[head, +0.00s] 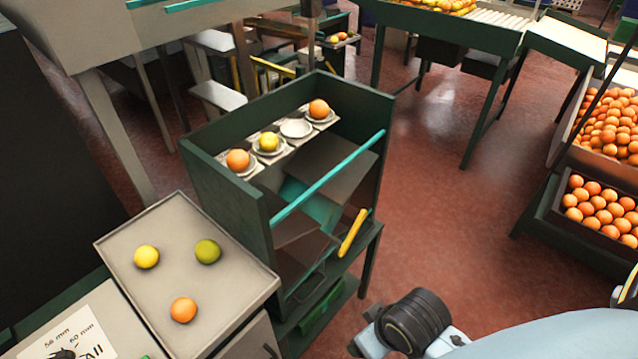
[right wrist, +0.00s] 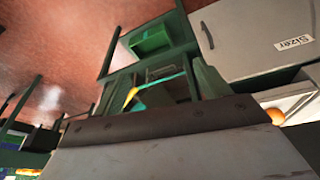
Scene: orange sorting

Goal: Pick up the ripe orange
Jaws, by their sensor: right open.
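A ripe orange (head: 183,309) lies near the front edge of a grey tray (head: 190,275) at lower left. A yellow fruit (head: 146,257) and a green fruit (head: 207,251) lie farther back on the same tray. An orange fruit (right wrist: 276,115) also shows at the right of the right wrist view, partly hidden. My right arm comes in at lower right, and part of my right gripper (head: 366,340) shows at the bottom edge, open, right of the tray and apart from it. Its fingertips are not clear. My left gripper is not in view.
A dark green sorting box (head: 222,195) stands behind the tray, with several fruits on small plates and a cyan bar (head: 330,176). A Sizer-labelled cabinet (right wrist: 250,40) is in the wrist view. Crates of oranges (head: 600,212) stand at right. Red floor lies open between.

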